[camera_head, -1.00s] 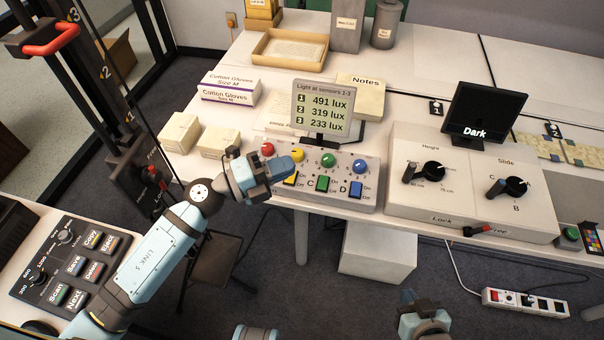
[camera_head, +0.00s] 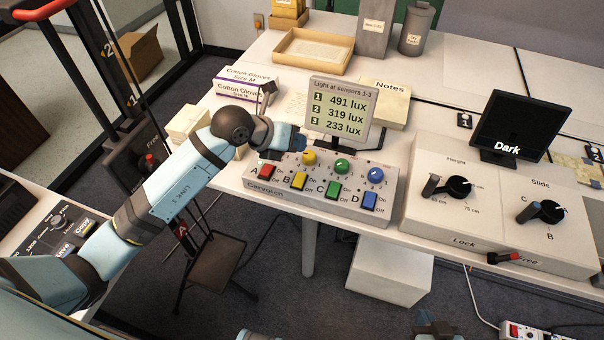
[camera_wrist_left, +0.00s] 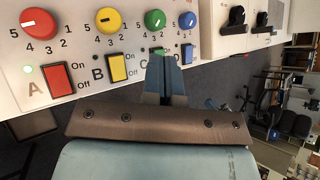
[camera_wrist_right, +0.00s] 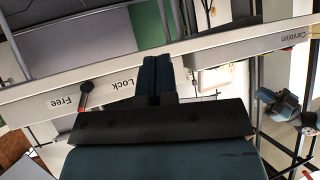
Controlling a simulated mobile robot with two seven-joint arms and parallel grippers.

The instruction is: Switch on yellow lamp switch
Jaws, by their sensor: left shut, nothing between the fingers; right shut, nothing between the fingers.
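The yellow switch B (camera_head: 299,180) sits on the front of the white lamp panel (camera_head: 262,186), below the yellow knob (camera_head: 309,158). In the left wrist view the yellow switch (camera_wrist_left: 118,67) is unobstructed, with On above and Off below; the small light beside it looks dark. The light by the red switch A (camera_wrist_left: 57,79) glows green. My left gripper (camera_head: 298,142) is shut and empty above the panel's back left, hiding the red knob in the head view. Its fingers (camera_wrist_left: 166,75) partly cover the green switch. My right gripper (camera_wrist_right: 157,80) is shut and empty, low at the head view's bottom.
A screen (camera_head: 341,110) behind the panel reads 491, 319 and 233 lux. A Height and Slide control box (camera_head: 490,215) and a dark display (camera_head: 519,125) stand to the right. Glove boxes (camera_head: 246,85) and a tray (camera_head: 313,52) lie behind.

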